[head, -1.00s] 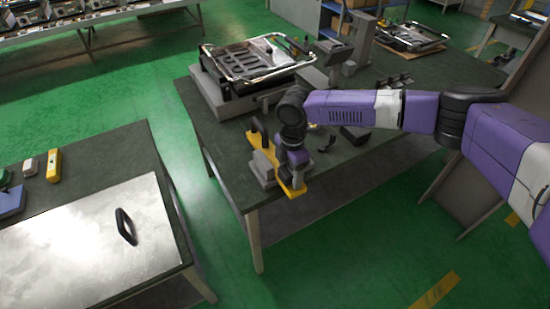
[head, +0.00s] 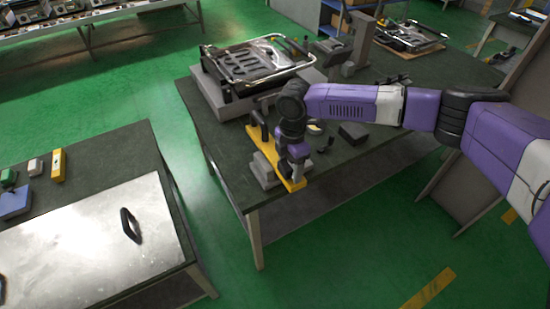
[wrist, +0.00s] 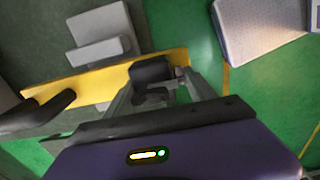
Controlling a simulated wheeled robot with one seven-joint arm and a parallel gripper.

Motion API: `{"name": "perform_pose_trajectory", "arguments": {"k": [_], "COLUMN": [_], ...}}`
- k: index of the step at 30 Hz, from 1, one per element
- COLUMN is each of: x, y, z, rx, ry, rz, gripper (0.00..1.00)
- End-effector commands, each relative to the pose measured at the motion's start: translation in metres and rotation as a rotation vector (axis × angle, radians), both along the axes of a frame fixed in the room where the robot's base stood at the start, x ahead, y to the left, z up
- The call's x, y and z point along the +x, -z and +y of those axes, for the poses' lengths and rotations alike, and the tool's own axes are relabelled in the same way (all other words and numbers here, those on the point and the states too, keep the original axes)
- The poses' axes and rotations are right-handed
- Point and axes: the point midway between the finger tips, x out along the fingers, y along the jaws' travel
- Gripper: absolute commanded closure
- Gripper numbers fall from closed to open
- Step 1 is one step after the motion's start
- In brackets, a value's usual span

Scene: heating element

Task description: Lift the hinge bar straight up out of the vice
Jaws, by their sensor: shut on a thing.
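The hinge bar (head: 292,183) is a long yellow bar with dark upright handles or posts on it. In the head view it slants over the grey vice (head: 266,171) near the table's front left corner. My gripper (head: 297,160) points down and is shut on the bar near its front end. In the wrist view the fingers (wrist: 158,92) close around a black part on the yellow bar (wrist: 95,84). The grey vice (wrist: 98,48) shows behind the bar there. The bar appears above the vice jaws, but the exact gap cannot be told.
A grey fixture (head: 215,103) with a wire-framed heating tray (head: 258,62) stands at the back left. A black block (head: 353,133) lies right of my gripper. A second table with a metal sheet (head: 90,240) stands at the left across a green floor gap.

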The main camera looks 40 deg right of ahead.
Motion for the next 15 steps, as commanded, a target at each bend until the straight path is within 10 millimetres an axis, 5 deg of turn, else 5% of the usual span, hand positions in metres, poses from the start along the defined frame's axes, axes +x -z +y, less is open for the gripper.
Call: {"name": "perform_pose_trajectory", "arguments": {"k": [15], "x": [0.001], "y": [-0.024], "z": [-0.001], "rx": [-0.001], "ry": [0.000], "rz": [-0.004], "gripper": [1.00]}}
